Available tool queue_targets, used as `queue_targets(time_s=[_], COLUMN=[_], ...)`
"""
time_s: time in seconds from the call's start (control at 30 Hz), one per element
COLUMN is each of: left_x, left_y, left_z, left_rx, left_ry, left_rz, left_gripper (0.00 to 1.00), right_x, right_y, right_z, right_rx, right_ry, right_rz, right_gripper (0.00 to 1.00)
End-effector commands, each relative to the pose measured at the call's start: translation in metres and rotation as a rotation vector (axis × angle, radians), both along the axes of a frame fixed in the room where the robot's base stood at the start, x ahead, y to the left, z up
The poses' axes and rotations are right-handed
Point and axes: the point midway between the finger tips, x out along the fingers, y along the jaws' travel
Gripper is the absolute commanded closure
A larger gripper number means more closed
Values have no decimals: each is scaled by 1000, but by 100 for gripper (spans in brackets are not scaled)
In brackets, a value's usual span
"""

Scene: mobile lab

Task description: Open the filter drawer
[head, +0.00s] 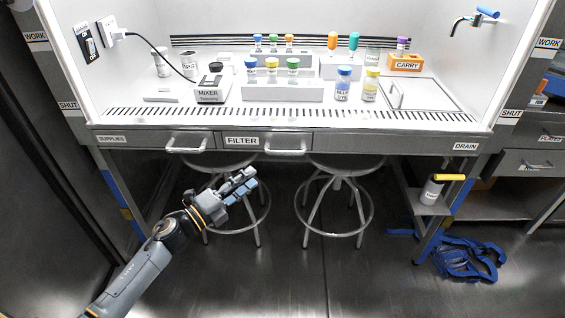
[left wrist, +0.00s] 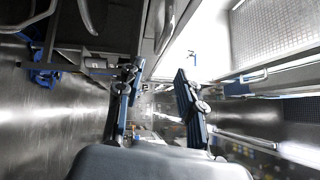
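My left gripper (head: 247,182) is below and to the left of that handle, in front of the stools and apart from the drawer. In the left wrist view, the two fingers of my left gripper (left wrist: 156,78) stand apart with nothing between them. I cannot pick out the filter handle for sure in that view. My right gripper is not in view.
The supplies drawer (head: 140,140) with a like handle is left of the filter drawer. Two stools (head: 334,205) stand under the bench. Blue straps (head: 465,258) lie on the floor at right. Vials and a mixer (head: 210,88) are on the bench. Floor in front is clear.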

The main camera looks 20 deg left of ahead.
Motion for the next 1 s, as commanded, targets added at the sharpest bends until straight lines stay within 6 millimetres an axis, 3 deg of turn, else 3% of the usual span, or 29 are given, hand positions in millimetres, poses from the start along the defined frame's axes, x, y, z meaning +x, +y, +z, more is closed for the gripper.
queue_targets(time_s=[0.17,0.7,1.0], left_x=[14,105,119], left_y=[-9,-59,-68], left_z=[6,18,19], left_rx=[5,1,4], left_ry=[-10,-6,-4], left_rz=[-5,-2,-2], left_gripper=[63,63,63], right_x=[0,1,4], right_y=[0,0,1], right_z=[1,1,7], right_rx=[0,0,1], right_ry=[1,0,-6], right_rz=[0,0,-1], right_gripper=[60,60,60])
